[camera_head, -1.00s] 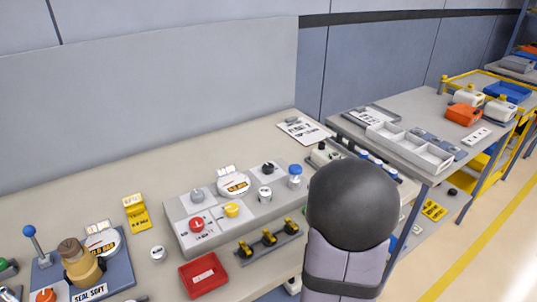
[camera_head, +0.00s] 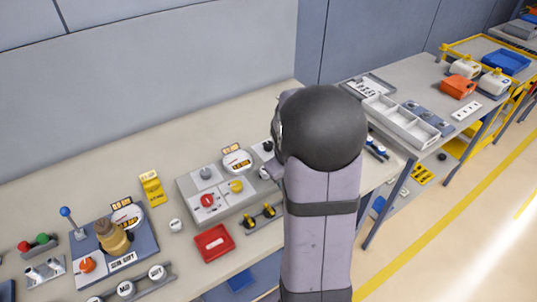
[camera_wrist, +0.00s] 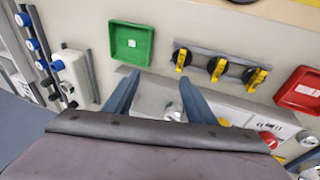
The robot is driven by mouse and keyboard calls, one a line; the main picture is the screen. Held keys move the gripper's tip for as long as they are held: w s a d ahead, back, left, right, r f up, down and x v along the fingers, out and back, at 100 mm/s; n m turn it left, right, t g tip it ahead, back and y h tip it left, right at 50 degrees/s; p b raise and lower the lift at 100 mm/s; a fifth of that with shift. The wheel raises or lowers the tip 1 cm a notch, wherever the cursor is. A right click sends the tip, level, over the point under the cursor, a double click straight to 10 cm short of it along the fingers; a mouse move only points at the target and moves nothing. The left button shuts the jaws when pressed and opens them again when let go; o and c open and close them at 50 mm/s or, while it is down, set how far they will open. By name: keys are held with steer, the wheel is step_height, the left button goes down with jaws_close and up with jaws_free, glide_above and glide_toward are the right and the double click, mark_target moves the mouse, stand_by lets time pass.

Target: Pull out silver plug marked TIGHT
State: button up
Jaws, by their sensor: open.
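My gripper (camera_wrist: 160,88) shows in the wrist view with two blue-grey fingers spread apart and nothing held. A small silver cylinder (camera_wrist: 173,110) shows between the fingers, beyond them, partly cut off by my wrist. I cannot read the word TIGHT on it or on any other part. In the head view, a silver part (camera_head: 265,172) stands at the right of the grey panel (camera_head: 190,190), against the outline of my arm. My arm hides the panel's right end and my gripper there. Another silver-white cylinder (camera_head: 175,225) stands on the bench, left of the panel.
A rack of yellow-and-black clips (camera_wrist: 217,67) lies between a green tray (camera_wrist: 130,43) and a red tray (camera_wrist: 300,90). The panel carries a red knob (camera_head: 207,200) and a yellow knob (camera_head: 236,186).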

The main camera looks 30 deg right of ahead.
steer(key=w+a+r+m+t+y+p, duration=0.2)
steer(key=w+a+r+m, duration=0.2)
steer(key=w, duration=0.2)
steer(key=shift+p+x, duration=0.5)
steer(key=shift+x, duration=3.35)
steer(key=shift+c, duration=0.6)
steer(key=c, duration=1)
steer(key=o, duration=0.4)
steer(key=shift+c, duration=1.1)
steer(key=shift+r, duration=0.1)
steer(key=shift+w+r, duration=0.15)
steer(key=shift+r, duration=0.05)
